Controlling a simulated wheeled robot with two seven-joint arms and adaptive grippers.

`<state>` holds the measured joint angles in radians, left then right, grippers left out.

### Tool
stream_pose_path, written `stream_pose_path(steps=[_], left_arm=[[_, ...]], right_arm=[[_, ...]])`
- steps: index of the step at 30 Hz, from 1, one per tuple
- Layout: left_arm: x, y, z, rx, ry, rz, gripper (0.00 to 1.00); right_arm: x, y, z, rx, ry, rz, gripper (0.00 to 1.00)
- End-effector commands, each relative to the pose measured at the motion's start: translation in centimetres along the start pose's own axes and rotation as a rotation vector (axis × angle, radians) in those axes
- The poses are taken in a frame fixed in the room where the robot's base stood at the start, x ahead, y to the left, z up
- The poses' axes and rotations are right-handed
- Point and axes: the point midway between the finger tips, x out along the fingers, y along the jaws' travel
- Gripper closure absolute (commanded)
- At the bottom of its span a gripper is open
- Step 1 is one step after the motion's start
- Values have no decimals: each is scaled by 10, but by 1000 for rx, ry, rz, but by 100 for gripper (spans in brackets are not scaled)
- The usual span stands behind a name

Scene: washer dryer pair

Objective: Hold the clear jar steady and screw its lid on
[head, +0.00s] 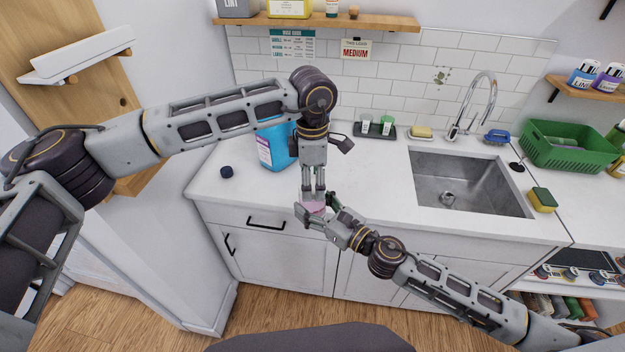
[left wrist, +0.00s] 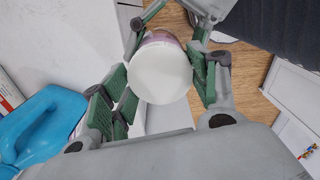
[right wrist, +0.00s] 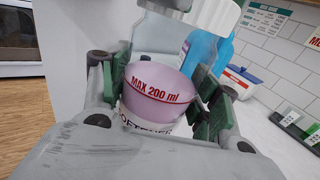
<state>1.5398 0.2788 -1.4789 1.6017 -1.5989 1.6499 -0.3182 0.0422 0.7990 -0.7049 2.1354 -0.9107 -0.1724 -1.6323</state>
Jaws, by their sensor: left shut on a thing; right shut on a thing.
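The clear jar (right wrist: 158,92), with pink contents and red "MAX 200 ml" lettering, is held upright in front of the counter; it shows small and pink in the head view (head: 314,203). My right gripper (head: 325,209) is shut around its sides, with green pads on both sides in the right wrist view. My left gripper (head: 313,188) points straight down from above and is shut on the round white lid (left wrist: 160,73). The lid lines up over the jar. Whether its threads are engaged is hidden.
A blue jug (head: 272,146) stands on the counter behind my left gripper, with a dark cap (head: 226,171) lying left of it. The sink (head: 470,183) is to the right, with a green basket (head: 570,146) beyond. The counter between cap and sink is largely clear.

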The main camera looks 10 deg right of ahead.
Motion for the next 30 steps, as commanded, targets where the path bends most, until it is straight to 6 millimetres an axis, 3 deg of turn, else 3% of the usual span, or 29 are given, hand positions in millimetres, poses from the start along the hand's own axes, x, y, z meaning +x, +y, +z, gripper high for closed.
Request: stream_pose_path(steps=[30], left_arm=[[0,3,-2,814,4,5,69]], right_arm=[[0,3,1,-1,-2,6,100]])
